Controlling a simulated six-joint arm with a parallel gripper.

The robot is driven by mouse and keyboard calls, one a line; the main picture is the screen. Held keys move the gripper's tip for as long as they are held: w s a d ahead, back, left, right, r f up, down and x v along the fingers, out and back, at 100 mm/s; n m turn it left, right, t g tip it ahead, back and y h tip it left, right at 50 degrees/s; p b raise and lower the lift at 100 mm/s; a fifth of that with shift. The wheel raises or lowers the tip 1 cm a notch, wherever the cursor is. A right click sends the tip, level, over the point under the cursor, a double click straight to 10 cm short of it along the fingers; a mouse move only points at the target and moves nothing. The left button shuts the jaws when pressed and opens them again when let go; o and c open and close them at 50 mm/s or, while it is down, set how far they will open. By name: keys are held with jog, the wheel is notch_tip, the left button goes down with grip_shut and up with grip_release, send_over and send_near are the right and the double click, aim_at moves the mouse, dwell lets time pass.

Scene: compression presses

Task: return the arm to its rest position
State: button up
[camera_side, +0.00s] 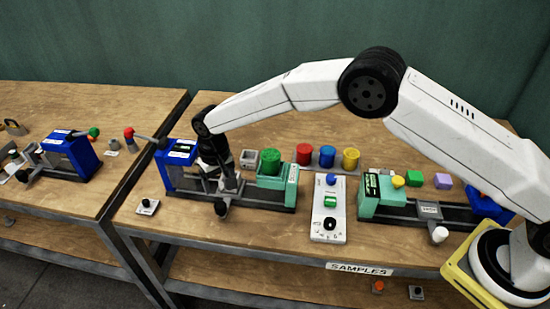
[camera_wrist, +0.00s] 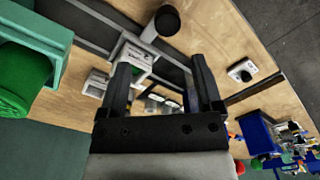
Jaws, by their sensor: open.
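My white arm (camera_side: 310,85) reaches left across the bench from its base at the lower right. My gripper (camera_side: 226,187) points down over the rail of the middle press (camera_side: 240,199), between its blue block (camera_side: 181,165) and its teal block (camera_side: 277,182). In the wrist view my gripper (camera_wrist: 160,66) has its two black fingers spread apart, with nothing visibly held. Below them are the press rail and a pale carriage (camera_wrist: 133,52). I cannot tell from the side view whether the fingers touch the press.
A green cylinder (camera_side: 270,161) stands at the teal block. A control panel (camera_side: 329,210) separates this press from the right press (camera_side: 385,196). A red-knobbed lever (camera_side: 129,133) projects left.

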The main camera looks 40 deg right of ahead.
jog(key=s+d+r+t, duration=0.1)
jog(key=s+d+r, duration=0.35)
jog(key=d, duration=0.35)
jog(key=s+d+r+t, duration=0.1)
jog(key=s+d+r, duration=0.2)
jog(key=d+r, duration=0.35)
jog(key=s+d, duration=0.5)
jog(key=s, duration=0.4)
jog(key=s+d, duration=0.6)
jog(key=s, duration=0.3)
jog(key=shift+s+f, duration=0.3)
jog(key=shift+s, duration=0.05)
